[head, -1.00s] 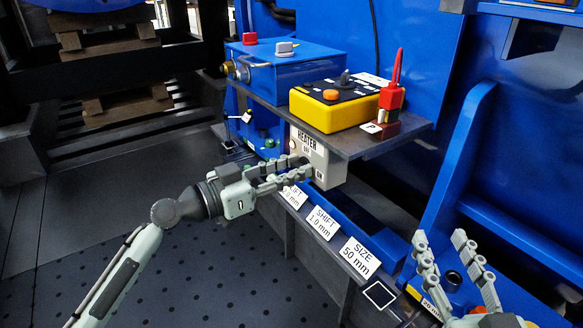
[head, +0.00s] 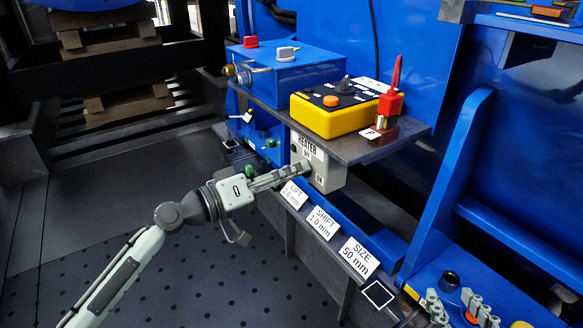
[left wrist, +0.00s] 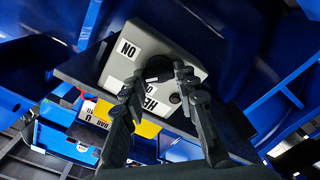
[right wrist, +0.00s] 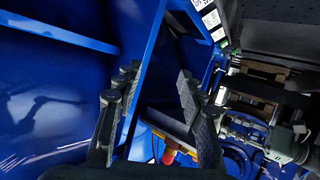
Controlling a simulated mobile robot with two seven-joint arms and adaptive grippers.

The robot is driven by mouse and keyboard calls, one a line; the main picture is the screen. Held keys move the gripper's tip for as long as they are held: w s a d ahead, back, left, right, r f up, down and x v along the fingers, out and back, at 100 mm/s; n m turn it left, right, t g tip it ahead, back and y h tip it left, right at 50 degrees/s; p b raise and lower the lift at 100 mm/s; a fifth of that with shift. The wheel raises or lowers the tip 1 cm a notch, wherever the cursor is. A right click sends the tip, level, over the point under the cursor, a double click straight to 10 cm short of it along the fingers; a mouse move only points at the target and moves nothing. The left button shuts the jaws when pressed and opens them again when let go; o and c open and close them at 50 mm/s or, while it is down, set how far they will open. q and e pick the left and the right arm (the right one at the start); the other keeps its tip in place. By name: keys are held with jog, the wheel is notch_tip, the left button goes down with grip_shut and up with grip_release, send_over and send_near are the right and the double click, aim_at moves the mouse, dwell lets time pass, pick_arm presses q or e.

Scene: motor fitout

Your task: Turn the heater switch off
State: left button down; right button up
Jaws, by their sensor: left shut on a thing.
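The grey heater box (head: 328,172) hangs under the shelf in the head view, with a HEATER label and small labels on its front. In the left wrist view the heater box (left wrist: 150,38) fills the upper middle, and its ON label is readable. The dark round heater switch (left wrist: 158,67) sits between my left fingertips there. My left gripper (head: 304,167) is shut on it, and its fingers hide the switch in the head view.
The shelf (head: 370,148) above the heater box carries a yellow control box (head: 325,118), a red item (head: 390,103) and a blue box (head: 285,70). LIFT, SHIFT and SIZE cards (head: 358,257) line the ledge below. A blue frame (head: 450,180) stands to the right.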

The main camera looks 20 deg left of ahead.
pick_arm(q)
jog(key=n+p, duration=0.3)
jog(key=n, duration=0.6)
jog(key=shift+a+f+p, duration=0.1)
jog(key=shift+p, duration=0.25)
pick_arm(e)
jog(key=s+d+f+m+g+h, duration=0.1)
jog(key=s+d+f+g+h, duration=0.3)
jog(key=s+d+f+g, duration=0.5)
jog(key=s+d+f, duration=0.1)
jog(key=s+d, duration=0.3)
jog(key=shift+s+m+g+h, duration=0.3)
jog(key=shift+m+g+h, duration=0.1)
jog(key=shift+f, duration=0.15)
pick_arm(q)
jog(key=c, duration=1.2)
grip_release()
jog(key=shift+o, duration=0.2)
pick_arm(e)
jog(key=shift+w, duration=0.1)
